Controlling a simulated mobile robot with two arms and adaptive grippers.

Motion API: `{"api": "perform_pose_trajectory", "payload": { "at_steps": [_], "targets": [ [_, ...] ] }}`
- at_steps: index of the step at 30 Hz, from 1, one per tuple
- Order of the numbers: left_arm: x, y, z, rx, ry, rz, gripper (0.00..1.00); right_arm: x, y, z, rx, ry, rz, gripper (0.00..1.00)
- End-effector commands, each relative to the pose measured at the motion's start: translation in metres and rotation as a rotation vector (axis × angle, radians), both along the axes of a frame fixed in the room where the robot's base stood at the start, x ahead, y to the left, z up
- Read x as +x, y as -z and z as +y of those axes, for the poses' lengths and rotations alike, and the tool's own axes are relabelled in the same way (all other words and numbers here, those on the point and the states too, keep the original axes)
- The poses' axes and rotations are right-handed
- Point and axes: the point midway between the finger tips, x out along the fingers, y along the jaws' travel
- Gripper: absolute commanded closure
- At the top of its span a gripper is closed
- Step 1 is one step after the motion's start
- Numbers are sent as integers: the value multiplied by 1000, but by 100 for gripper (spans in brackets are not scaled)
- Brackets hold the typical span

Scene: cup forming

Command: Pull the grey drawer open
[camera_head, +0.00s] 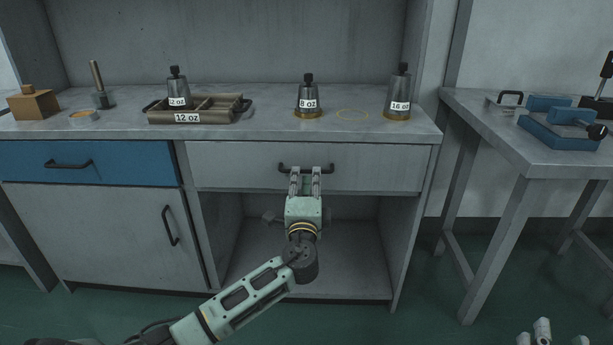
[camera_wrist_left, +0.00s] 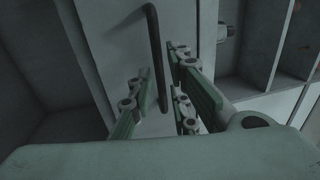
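The grey drawer (camera_head: 385,166) is in the right half of the cabinet, under the worktop. Its front looks flush with the cabinet. Its black bar handle (camera_head: 288,166) is at the middle of the front. My left gripper (camera_head: 306,173) is at the handle, with its two fingers apart. In the left wrist view the handle (camera_wrist_left: 154,45) runs into the gap between the open fingers (camera_wrist_left: 163,88); I cannot tell whether they touch it. Pale parts at the lower right edge of the head view seem to be my right gripper (camera_head: 542,328), mostly cut off.
A blue drawer (camera_head: 120,165) and a cupboard door (camera_head: 100,235) are to the left. An open compartment (camera_head: 350,255) is below the grey drawer. A side table (camera_head: 545,165) stands at right.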

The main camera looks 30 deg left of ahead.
Motion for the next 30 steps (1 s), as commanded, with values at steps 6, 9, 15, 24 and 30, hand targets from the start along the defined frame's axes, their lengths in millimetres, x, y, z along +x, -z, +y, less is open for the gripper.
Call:
{"api": "perform_pose_trajectory", "payload": {
  "at_steps": [6,9,15,24,30],
  "targets": [
    [24,-4,15,0,-1,0,83,-6,-22,2,33,-8,-120,60],
    [28,-5,18,-2,0,3,83,-8,-28,2,40,-9,-145,60],
    [30,-5,18,-2,1,2,83,-8,-30,2,42,-9,-152,60],
    [29,-5,18,-2,0,2,100,-8,-30,2,41,-9,-151,60],
    [29,-5,18,-3,0,3,100,-8,-29,2,41,-9,-151,60]
  ]
}}
